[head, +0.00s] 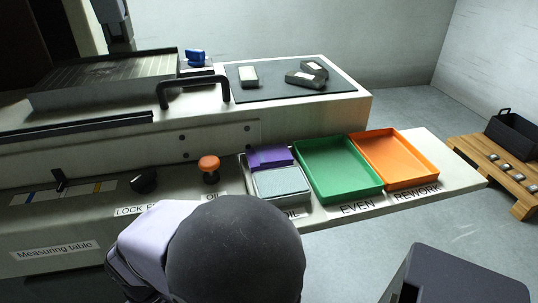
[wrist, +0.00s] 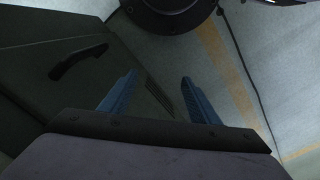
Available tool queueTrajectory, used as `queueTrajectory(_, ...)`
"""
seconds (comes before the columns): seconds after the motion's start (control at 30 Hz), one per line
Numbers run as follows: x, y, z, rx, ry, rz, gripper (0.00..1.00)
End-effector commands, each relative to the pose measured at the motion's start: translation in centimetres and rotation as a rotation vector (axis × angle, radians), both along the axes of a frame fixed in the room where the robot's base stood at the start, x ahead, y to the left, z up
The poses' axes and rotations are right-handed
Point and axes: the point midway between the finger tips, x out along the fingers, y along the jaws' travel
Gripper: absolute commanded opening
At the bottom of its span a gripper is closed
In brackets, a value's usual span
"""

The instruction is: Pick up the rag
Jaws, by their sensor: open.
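No item is plainly a rag. The likeliest is a purple, cloth-like piece (head: 269,157) at the back of the leftmost tray (head: 244,168) in the head view. A flat grey-blue block (head: 281,183) lies in front of it in the same tray, and I cannot tell its material. My gripper (wrist: 158,88) shows in the wrist view with its two blue fingers apart and nothing between them. It points at a dark cabinet and the floor, away from the trays. In the head view, my arm fills the bottom middle and hides part of the label before the leftmost tray.
A green tray (head: 338,170) and an orange tray (head: 394,159) stand empty to the right. An orange-topped knob (head: 209,164) rises left of the trays. Behind are a black handle (head: 194,88) and a dark mat (head: 290,82) with several grey blocks. A wooden pallet (head: 495,163) stands far right.

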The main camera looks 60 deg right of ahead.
Motion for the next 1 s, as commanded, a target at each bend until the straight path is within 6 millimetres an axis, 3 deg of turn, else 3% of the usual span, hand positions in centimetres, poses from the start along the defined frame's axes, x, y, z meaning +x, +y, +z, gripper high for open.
queueTrajectory(0.37,-0.8,-2.6,8.6,0.002,0.037,-0.124,0.56)
queueTrajectory(1.0,-4.6,-8.0,23.6,0.036,0.206,-0.405,0.56)
